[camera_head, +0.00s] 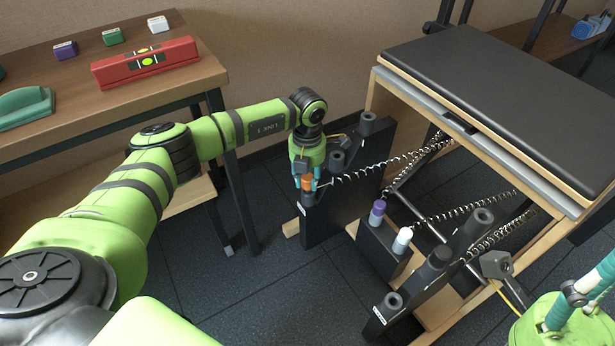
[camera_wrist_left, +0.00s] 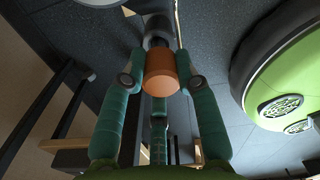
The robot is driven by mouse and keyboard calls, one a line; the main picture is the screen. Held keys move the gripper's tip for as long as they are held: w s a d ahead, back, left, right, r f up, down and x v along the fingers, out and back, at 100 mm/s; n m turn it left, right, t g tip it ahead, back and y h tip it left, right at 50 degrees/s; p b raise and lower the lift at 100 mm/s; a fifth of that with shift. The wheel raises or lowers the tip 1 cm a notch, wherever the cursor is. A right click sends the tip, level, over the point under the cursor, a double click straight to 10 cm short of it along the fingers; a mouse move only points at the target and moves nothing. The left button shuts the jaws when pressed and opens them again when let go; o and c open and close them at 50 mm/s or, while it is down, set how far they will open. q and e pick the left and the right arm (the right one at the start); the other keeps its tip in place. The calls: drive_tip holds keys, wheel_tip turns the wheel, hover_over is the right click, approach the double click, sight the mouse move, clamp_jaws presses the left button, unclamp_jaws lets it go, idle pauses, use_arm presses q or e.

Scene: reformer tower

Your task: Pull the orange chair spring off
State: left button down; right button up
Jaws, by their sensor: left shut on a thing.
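The orange chair spring end (camera_head: 307,182) is a small orange cylinder at the left end of a coiled spring (camera_head: 385,164). It sits at the upright black board (camera_head: 345,205) on the left side of the reformer. My left gripper (camera_head: 306,184) reaches down over it from above. In the left wrist view the orange cylinder (camera_wrist_left: 160,74) is between the teal fingers, and my left gripper (camera_wrist_left: 160,84) is shut on it. A dark cylinder shows just beyond it. My right gripper (camera_head: 560,315) is at the lower right; its jaw state is unclear.
Purple (camera_head: 377,207) and white (camera_head: 402,239) spring ends stand on a black block nearby, with black posts around them. The padded reformer carriage (camera_head: 500,90) is at the right. A wooden table (camera_head: 60,75) with a red level (camera_head: 145,63) is at the left. Dark floor (camera_head: 230,290) lies clear between.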

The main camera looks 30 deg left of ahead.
use_arm(q)
drive_tip(key=c, duration=1.7)
unclamp_jaws()
drive_tip(key=shift+s+a+f, duration=0.1)
drive_tip(key=shift+s+a, duration=0.05)
clamp_jaws()
drive_tip(key=shift+r+p, duration=2.15)
drive_tip(key=shift+r, duration=0.35)
